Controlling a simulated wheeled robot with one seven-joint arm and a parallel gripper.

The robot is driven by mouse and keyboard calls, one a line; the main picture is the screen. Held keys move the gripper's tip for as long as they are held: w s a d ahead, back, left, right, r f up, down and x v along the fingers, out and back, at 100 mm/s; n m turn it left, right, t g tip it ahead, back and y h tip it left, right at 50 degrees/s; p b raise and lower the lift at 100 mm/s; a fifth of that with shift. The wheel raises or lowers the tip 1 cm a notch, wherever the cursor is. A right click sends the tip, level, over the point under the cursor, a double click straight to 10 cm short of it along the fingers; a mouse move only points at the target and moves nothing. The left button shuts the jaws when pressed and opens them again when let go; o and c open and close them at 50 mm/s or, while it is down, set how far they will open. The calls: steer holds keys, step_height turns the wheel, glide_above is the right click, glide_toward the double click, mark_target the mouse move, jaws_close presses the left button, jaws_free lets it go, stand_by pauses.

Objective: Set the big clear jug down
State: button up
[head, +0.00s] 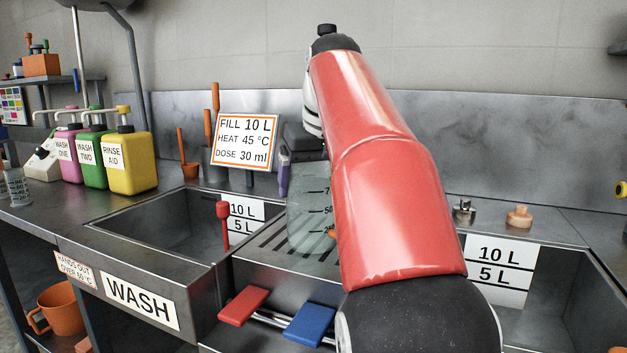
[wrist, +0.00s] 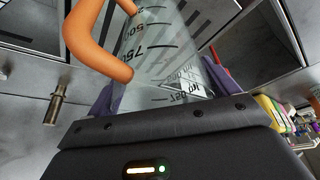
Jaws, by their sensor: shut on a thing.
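The big clear jug (head: 308,208) has dark measuring marks and stands upright at the slatted drain panel (head: 268,240) between the two sinks. I cannot tell whether its base touches the slats. My gripper (head: 287,172) is shut on the jug's upper part, with one purple finger showing at its left side; my arm hides the jug's right side. In the wrist view the jug (wrist: 170,50) runs away between the two purple fingers of my gripper (wrist: 165,92). Its orange handle (wrist: 88,42) curves beside the body.
The wash sink (head: 160,225) lies left and another sink (head: 535,300) right. Red (head: 243,306) and blue (head: 309,324) pedals sit in front. A fill sign (head: 245,142) stands behind. Coloured bottles (head: 128,163) stand far left.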

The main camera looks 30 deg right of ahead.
steer(key=shift+f, duration=0.1)
steer(key=shift+f, duration=0.15)
steer(key=o, duration=1.1)
steer(key=shift+s+r+p, duration=0.15)
steer(key=shift+r+p, duration=0.15)
steer(key=shift+r, duration=0.3)
steer(key=s+a+b, duration=0.1)
steer(key=s+b, duration=0.1)
steer(key=s, duration=1)
steer(key=shift+a+r, duration=0.15)
steer(key=shift+a, duration=0.15)
steer(key=shift+s, duration=0.1)
